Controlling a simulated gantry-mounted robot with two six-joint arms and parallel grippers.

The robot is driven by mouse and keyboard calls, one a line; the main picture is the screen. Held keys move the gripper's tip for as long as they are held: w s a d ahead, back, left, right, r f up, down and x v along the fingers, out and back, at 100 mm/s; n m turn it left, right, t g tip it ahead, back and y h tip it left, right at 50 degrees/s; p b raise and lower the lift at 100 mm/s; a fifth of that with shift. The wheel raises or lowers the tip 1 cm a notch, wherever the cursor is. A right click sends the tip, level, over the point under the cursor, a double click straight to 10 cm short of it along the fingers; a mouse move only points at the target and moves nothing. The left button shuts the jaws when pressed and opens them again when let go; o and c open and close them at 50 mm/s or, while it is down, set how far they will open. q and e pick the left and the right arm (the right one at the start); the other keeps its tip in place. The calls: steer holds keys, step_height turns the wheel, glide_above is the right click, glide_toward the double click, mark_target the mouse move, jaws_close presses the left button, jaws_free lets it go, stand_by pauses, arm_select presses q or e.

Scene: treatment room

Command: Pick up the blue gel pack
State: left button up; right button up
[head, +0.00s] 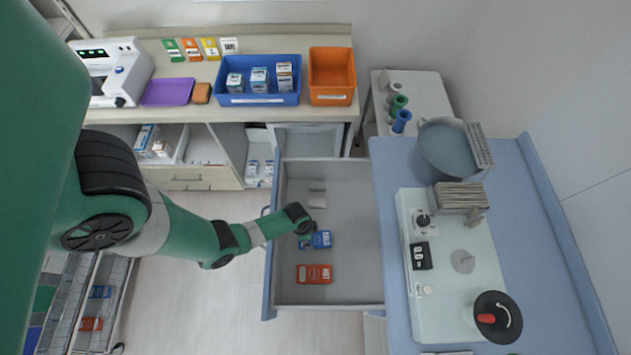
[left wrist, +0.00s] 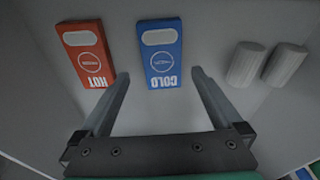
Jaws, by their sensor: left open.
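The blue gel pack (head: 320,240), marked COLD, lies flat on the floor of an open grey drawer (head: 345,200). It shows whole in the left wrist view (left wrist: 161,60), ahead of my fingers and between their lines. My left gripper (head: 306,234) is over the drawer, beside the blue pack's left end in the head view. In the left wrist view its two fingers (left wrist: 158,88) are spread with nothing between them. A red pack (head: 314,274) marked HOT lies near the blue one, and also shows in the left wrist view (left wrist: 86,55). My right gripper is not in view.
Two pale rolls (left wrist: 262,64) lie in the drawer on the blue pack's other side. The drawer's walls surround the packs. A blue-topped counter (head: 540,230) stands to the right. A blue bin (head: 260,98) and an orange bin (head: 331,96) stand on the back counter.

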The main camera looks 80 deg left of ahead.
mark_target(315, 239)
arm_select(q)
steer(key=f+b, duration=0.2)
steer(key=w+f+b, duration=0.1)
steer(key=f+b, duration=0.1)
steer(key=f, duration=0.1)
steer(key=f+b, duration=0.2)
steer(key=shift+w+f, duration=0.35)
steer(key=shift+r, duration=0.1)
steer(key=c, duration=1.2)
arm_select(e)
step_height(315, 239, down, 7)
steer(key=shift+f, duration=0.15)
arm_select(q)
steer(key=shift+r, duration=0.1)
steer(key=shift+c, duration=0.2)
step_height(315, 239, up, 10)
steer(key=p, duration=0.9)
steer(key=shift+p, duration=0.4)
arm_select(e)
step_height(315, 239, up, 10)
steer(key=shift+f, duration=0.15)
